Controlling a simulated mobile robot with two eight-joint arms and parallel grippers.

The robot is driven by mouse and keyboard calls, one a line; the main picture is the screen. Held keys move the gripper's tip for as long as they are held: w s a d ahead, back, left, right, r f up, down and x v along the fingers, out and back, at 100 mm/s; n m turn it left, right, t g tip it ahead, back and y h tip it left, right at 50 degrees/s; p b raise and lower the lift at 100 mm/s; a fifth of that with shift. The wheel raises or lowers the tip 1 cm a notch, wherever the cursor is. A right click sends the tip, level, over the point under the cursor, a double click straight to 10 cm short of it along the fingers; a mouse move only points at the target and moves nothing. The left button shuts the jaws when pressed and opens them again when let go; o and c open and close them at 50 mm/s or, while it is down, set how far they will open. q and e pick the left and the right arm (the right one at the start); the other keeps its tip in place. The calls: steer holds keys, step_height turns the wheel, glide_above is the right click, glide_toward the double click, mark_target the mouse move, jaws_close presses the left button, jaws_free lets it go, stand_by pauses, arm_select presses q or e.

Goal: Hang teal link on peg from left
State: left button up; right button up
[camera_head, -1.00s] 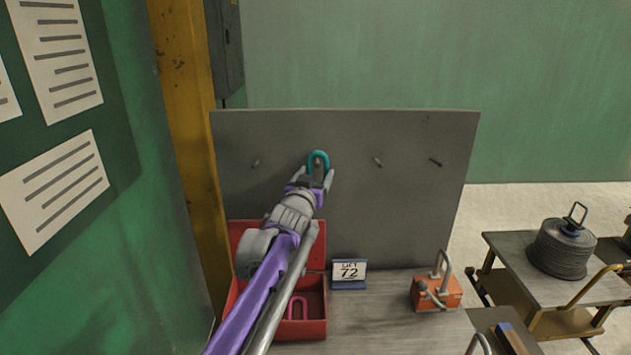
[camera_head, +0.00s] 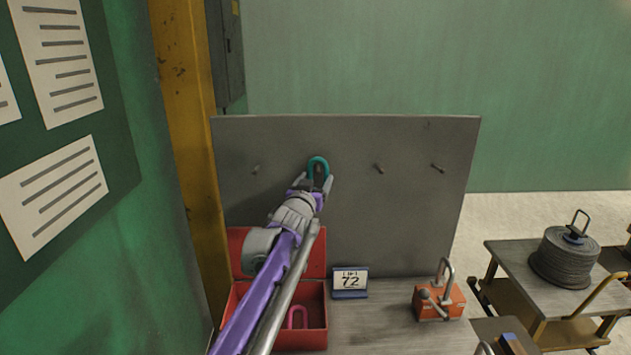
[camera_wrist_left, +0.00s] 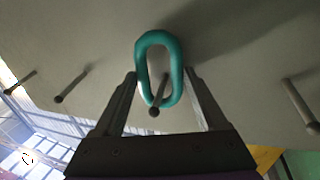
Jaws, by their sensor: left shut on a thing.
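The teal link (camera_head: 318,160) is an oval ring held up against the grey board (camera_head: 420,220). My left gripper (camera_head: 318,181) is shut on it from below. In the left wrist view, the link (camera_wrist_left: 176,70) stands between the two fingers of my left gripper (camera_wrist_left: 160,75). A peg (camera_wrist_left: 156,100) shows inside the link's opening, its tip overlapping the lower curve; the link looks to be around it, close to the board. This is the second peg from the left in the head view, mostly hidden there by link and gripper. My right gripper is not in view.
Other pegs show at left (camera_head: 256,169) and right (camera_head: 379,168), with another farther right (camera_head: 437,168). Below stand an open red box (camera_head: 300,340) with a pink link (camera_head: 297,316), a "72" sign (camera_head: 350,283) and an orange block with a shackle (camera_head: 440,302). A yellow column (camera_head: 190,130) stands left.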

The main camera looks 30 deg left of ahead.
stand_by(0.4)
arm_select(q)
steer(key=o, duration=1.5)
steer(key=b+v, duration=0.1)
steer(key=v, duration=1)
steer(key=s+d+f+m+g+h, duration=0.1)
steer(key=s+d+f+g, duration=0.3)
steer(key=s+f, duration=0.5)
steer(key=s+d+f+m+g+h, duration=0.1)
steer(key=s+d+f+g, duration=0.3)
steer(key=s+d+f, duration=0.4)
steer(key=s+d+f+m+g+h+p, duration=0.1)
steer(key=s+d+f+g+h, duration=0.2)
steer(key=s+d+f, duration=0.4)
steer(key=shift+s+d+f+g, duration=0.15)
steer(key=shift+s+f, duration=0.7)
steer(key=shift+f, duration=0.45)
steer(key=shift+s+a+f+g, duration=0.1)
steer(key=shift+s+f, duration=0.75)
steer(key=shift+f, duration=0.45)
steer(key=shift+s+d+f+g, duration=0.1)
steer(key=shift+s+f+g, duration=0.05)
steer(key=shift+s+f, duration=0.95)
steer(key=shift+w+f, duration=0.1)
steer(key=shift+w, duration=0.15)
